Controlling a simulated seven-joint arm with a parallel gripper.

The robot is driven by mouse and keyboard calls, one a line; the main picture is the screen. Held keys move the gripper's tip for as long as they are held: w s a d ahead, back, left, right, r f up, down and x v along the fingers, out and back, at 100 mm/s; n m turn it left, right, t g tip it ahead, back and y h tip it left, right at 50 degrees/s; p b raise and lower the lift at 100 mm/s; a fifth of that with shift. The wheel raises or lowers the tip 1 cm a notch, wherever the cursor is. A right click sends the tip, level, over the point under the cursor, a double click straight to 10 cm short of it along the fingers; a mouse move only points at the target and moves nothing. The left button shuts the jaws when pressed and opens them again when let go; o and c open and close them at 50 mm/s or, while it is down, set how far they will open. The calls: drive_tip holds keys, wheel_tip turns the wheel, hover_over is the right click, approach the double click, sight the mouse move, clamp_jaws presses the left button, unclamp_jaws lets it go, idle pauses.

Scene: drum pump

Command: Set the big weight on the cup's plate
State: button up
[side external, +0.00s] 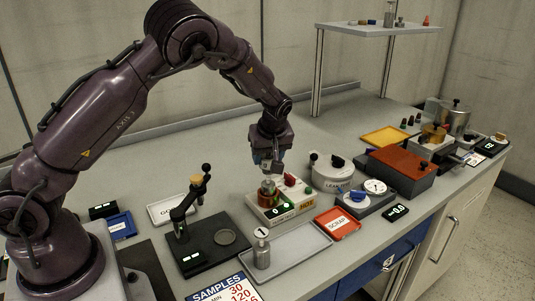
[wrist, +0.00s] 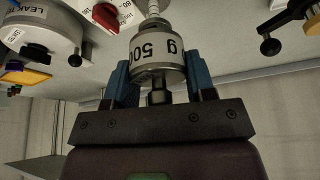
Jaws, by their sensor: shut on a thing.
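My gripper (wrist: 160,85) is shut on the big weight (wrist: 150,50), a silver cylinder marked 500 and g, held by its sides between blue fingers. In the side view my gripper (side external: 268,163) points down over a pale bench device (side external: 287,212). An orange-brown cup (side external: 268,198) stands on this device, with grey metal at its top directly under my gripper. In the wrist view a thin pale rod (wrist: 153,8) shows just beyond the weight. Whether the weight touches the cup's plate cannot be told; the plate is not clearly visible.
A smaller-looking silver weight (side external: 262,254) stands on a grey tray (side external: 300,247) in front. A black stand with a lever (side external: 190,215) is at left. A red scrap tray (side external: 338,222) and a round leak-test pot (side external: 330,172) are at right.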

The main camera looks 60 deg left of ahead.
drive_tip(key=shift+f, duration=0.5)
idle(0.9)
drive_tip(key=o, duration=1.7)
drive_tip(key=shift+r, duration=4)
